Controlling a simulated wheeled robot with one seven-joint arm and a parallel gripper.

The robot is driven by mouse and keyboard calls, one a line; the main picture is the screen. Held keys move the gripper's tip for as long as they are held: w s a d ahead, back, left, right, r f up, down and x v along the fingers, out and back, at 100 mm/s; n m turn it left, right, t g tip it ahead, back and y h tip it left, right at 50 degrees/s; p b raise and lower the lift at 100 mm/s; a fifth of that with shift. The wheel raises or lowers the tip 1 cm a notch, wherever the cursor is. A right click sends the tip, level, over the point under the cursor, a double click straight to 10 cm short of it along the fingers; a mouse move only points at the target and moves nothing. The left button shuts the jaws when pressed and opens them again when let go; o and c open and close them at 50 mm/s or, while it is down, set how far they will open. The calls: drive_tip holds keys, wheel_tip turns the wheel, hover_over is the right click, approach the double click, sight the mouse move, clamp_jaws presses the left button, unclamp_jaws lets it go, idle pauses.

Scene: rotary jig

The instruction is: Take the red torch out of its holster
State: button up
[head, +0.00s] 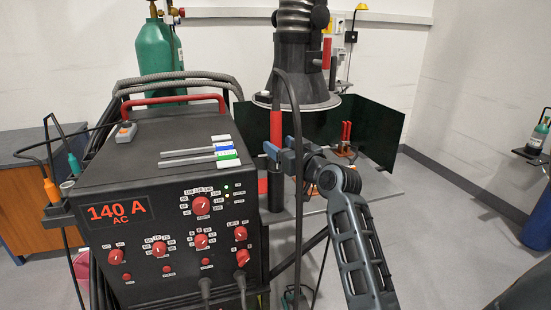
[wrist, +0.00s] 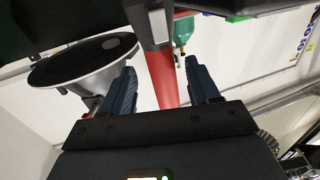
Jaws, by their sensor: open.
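The red torch (head: 276,126) stands upright at the right side of the welding machine, with a black cable arching from its top. A dark upright piece (head: 275,190), which looks like the holster, is below it; its join with the torch is largely hidden. My gripper (head: 278,150) is at the torch's lower part, its blue fingers on either side. In the wrist view the red torch (wrist: 163,78) passes between the two open fingers of my gripper (wrist: 161,68), with a visible gap at the right finger. A dark and pale block adjoins the torch at the top.
The welding machine (head: 165,215) stands close on the left, with rods and a remote on top. The fume hood (head: 296,85) hangs just behind the torch, above a table (head: 375,180) with dark screens (head: 375,130).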

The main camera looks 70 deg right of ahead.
drive_tip(key=p+x, duration=0.1)
drive_tip(key=x, duration=0.3)
drive_tip(key=shift+w, duration=0.15)
drive_tip(key=shift+f, duration=0.1)
drive_tip(key=c, duration=1)
drive_tip(key=shift+c, duration=0.2)
wheel_tip(320, 180, up, 18)
drive_tip(key=shift+b, duration=0.35)
